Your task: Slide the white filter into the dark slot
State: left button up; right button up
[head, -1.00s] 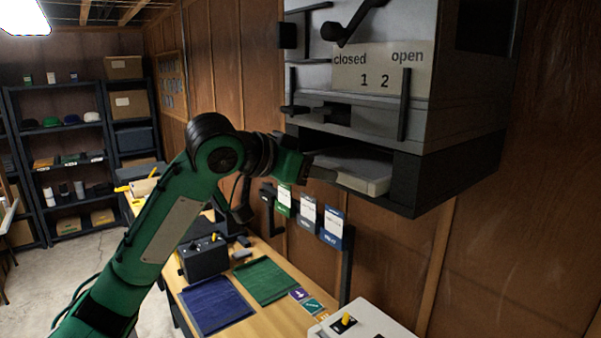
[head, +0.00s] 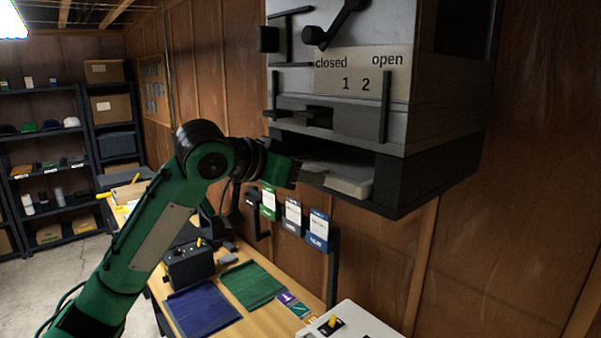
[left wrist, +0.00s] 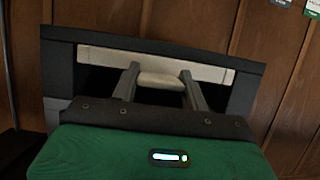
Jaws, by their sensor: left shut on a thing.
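The white filter (head: 350,187) is at the mouth of the dark slot (head: 345,150), under the grey wall cabinet. In the left wrist view its pale front edge (left wrist: 205,71) runs nearly the full width of the slot's dark frame (left wrist: 60,65). My left gripper (head: 311,174) is at the slot's left side in the head view. Its two fingers in the left wrist view (left wrist: 159,86) are shut on the filter's pale grip. The filter's far part is hidden inside, and I cannot tell how deep it sits. My right gripper is not in view.
The cabinet (head: 340,115) carries a "closed 1 / open 2" label and black levers. Below it are hanging tags (head: 292,215) and a bench with a blue mat (head: 203,312), a green mat (head: 252,284) and a black control box (head: 190,266). Shelves stand at the left.

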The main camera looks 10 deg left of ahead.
pick_arm(q)
jog(key=shift+w+d, duration=0.4)
jog(key=shift+w, duration=0.1)
jog(key=o, duration=1.1)
